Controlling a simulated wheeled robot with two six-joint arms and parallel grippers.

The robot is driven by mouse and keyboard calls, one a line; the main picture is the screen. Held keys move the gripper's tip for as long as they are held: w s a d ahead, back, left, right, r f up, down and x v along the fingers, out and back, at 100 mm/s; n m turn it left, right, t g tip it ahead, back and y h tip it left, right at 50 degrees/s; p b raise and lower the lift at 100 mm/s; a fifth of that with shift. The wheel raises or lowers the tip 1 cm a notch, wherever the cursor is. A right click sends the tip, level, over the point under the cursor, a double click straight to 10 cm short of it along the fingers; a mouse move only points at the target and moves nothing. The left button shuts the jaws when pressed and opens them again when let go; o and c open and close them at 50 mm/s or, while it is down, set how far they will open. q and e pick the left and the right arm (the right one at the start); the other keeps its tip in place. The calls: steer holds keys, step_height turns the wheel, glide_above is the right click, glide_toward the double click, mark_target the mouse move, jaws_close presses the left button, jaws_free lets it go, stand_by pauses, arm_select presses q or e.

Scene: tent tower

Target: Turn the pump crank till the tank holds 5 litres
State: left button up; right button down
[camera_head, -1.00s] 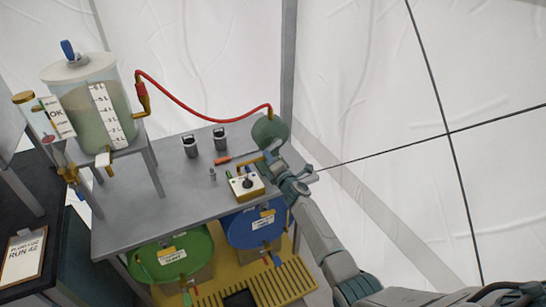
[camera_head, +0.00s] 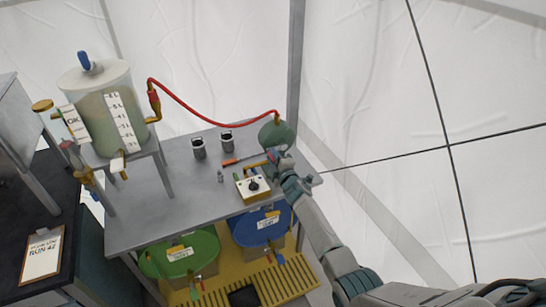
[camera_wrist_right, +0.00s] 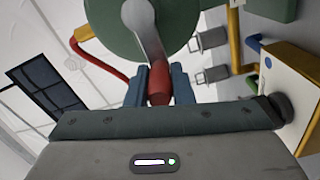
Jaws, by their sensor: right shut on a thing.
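The clear tank (camera_head: 97,112) stands on a raised stand at the left, with pale green liquid inside and a white litre scale (camera_head: 121,122) on its front. The exact level is too small to read. The round green pump (camera_head: 279,134) sits at the table's far right corner. In the right wrist view, its grey crank arm (camera_wrist_right: 149,32) crosses the pump's face and ends in a red handle (camera_wrist_right: 159,86). My right gripper (camera_head: 275,158) is at the pump, its blue fingers shut on the red handle, one on each side. My left gripper is out of view.
A red hose (camera_head: 207,113) arches from the tank's side to the pump. A cream control box (camera_head: 253,187) with a black knob stands close to my right gripper. Two small grey canisters (camera_head: 199,148) stand behind. Green (camera_head: 180,254) and blue (camera_head: 262,226) drums sit below.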

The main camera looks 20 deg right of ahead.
stand_by(0.4)
steer(key=c, duration=1.3)
jaws_free()
steer(key=shift+o, duration=0.2)
steer(key=shift+s, duration=0.15)
steer(key=s+d+p, duration=0.1)
steer(key=s+p, duration=0.1)
steer(key=s, duration=0.8)
steer(key=shift+s, duration=0.25)
steer(key=shift+d, duration=0.1)
